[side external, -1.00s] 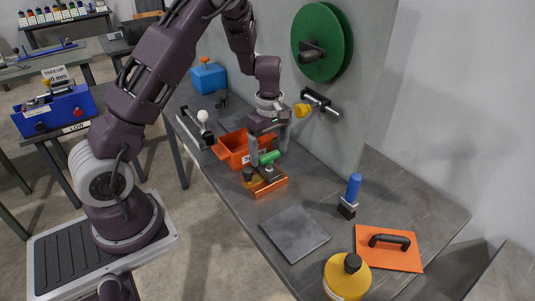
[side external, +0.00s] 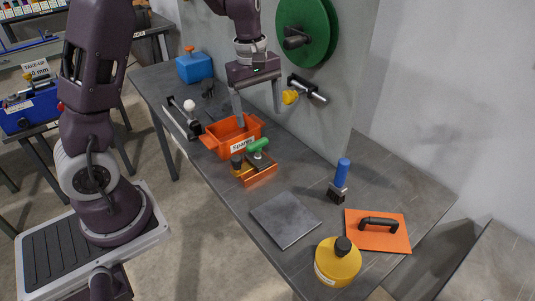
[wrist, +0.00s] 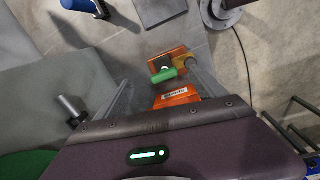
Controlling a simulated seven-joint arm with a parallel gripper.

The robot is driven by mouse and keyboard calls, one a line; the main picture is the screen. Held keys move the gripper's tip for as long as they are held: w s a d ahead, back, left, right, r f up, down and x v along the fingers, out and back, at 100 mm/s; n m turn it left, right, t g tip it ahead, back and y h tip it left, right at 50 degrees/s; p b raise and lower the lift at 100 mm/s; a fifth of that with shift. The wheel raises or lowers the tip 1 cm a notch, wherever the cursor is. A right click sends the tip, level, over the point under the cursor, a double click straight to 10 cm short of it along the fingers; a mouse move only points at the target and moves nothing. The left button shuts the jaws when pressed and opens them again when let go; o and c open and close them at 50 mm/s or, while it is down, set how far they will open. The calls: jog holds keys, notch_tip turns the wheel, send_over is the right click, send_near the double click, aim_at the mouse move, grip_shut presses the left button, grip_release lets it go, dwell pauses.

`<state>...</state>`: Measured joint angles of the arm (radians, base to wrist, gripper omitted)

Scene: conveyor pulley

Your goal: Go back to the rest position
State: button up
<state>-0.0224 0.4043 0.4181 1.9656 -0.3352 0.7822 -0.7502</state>
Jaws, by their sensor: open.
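My gripper (side external: 258,114) is open and empty. It hangs fingers down, above and slightly right of the orange bin labelled Spares (side external: 242,146) in the side view. The bin also shows between my fingers in the wrist view (wrist: 177,98). In front of the bin is a small orange tray (side external: 262,178). The green handle also shows in the wrist view (wrist: 164,76).
A green pulley wheel (side external: 306,30) and a shaft with a yellow knob (side external: 291,97) project from the wall panel close to my gripper. A blue-handled brush (side external: 342,174), an orange plate with a black handle (side external: 377,231), a grey plate (side external: 285,219) and a yellow bottle (side external: 337,264) occupy the bench front.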

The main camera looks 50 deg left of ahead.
jog(key=s+d+r+m+t, duration=0.2)
jog(key=s+d+r+m, duration=0.45)
jog(key=s+r, duration=0.2)
jog(key=s+d+r+m+t, duration=0.1)
jog(key=s+d+m, duration=0.1)
jog(key=s+m, duration=0.2)
jog(key=s+d+r+m+t, duration=0.1)
jog(key=s+d+r+m, duration=0.1)
jog(key=s+m, duration=0.3)
jog(key=s, duration=0.4)
jog(key=shift+s+d+r+t+y, duration=0.2)
jog(key=shift+s+d+t+y, duration=0.1)
jog(key=shift+s+t, duration=0.1)
